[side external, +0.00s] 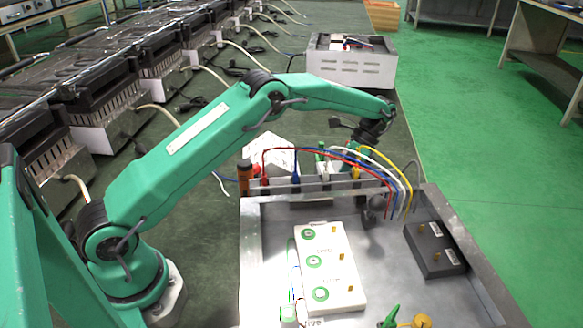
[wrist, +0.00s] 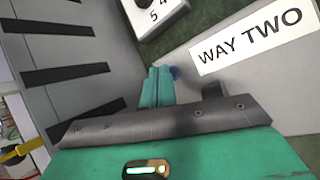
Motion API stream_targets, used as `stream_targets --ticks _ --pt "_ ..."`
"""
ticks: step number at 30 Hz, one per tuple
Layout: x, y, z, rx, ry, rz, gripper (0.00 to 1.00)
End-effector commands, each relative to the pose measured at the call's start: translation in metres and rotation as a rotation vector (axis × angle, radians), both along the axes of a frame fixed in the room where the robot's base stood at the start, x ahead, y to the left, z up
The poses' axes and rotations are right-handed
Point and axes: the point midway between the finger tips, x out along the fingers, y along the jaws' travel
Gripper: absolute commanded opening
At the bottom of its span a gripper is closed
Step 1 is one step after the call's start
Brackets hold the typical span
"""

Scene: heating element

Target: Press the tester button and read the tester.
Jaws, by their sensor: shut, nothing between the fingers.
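My gripper (wrist: 162,85) shows in the wrist view with its green fingers together and nothing between them. In the side view my gripper (side external: 350,150) hangs low behind the coloured cables, which partly hide it. In the wrist view a white box with a dark numbered dial (wrist: 155,14) lies beyond the fingertips, cut off by the top edge. A small blue spot (wrist: 175,72) shows right by the fingertips; I cannot tell what it is. I cannot make out the tester's button or any reading.
A grey panel labelled WAY TWO (wrist: 255,45) is at the right of the wrist view. In the side view, a metal tray (side external: 395,300) holds a white board with green rings (side external: 327,265) and a dark block (side external: 436,248). An orange-brown handle (side external: 244,176) stands by the rack.

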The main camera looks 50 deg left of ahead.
Motion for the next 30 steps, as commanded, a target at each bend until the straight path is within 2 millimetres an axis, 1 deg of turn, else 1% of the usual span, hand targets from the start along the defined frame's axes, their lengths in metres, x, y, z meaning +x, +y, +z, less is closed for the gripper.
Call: stream_targets --ticks 21,30 --pt "-0.0002 0.0000 -0.0045 0.000 0.001 0.000 0.00" --pt "-0.0001 0.0001 0.0026 0.000 0.000 0.000 0.00"
